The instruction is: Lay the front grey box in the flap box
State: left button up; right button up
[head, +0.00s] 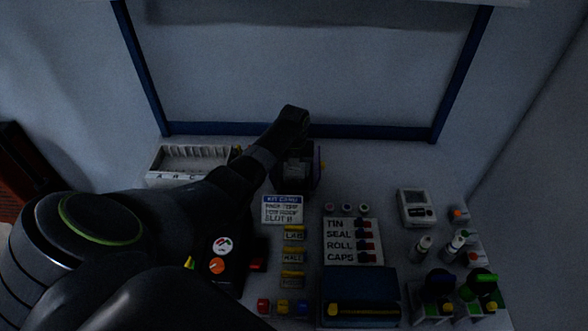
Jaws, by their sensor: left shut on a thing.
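My left gripper (300,168) is at the back middle of the table, pointing down, in front of the blue-framed panel. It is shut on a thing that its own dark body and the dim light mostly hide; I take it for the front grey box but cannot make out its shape. A dark blue box (362,288) with a yellow bar along its front stands at the front, right of middle. It looks like the flap box, though I cannot tell whether its flap is open. My right gripper is not in view.
A white divided tray (190,160) is at the back left. A kit card (283,209), yellow labelled pieces (293,255) and a TIN/SEAL/ROLL/CAPS board (350,241) fill the middle. A white meter (416,208), small bottles (453,246) and green-topped items (482,283) stand at the right.

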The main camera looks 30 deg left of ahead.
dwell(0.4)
pick_arm(q)
jog(key=o, duration=1)
jog(key=shift+f, duration=0.1)
jog(key=shift+c, duration=0.9)
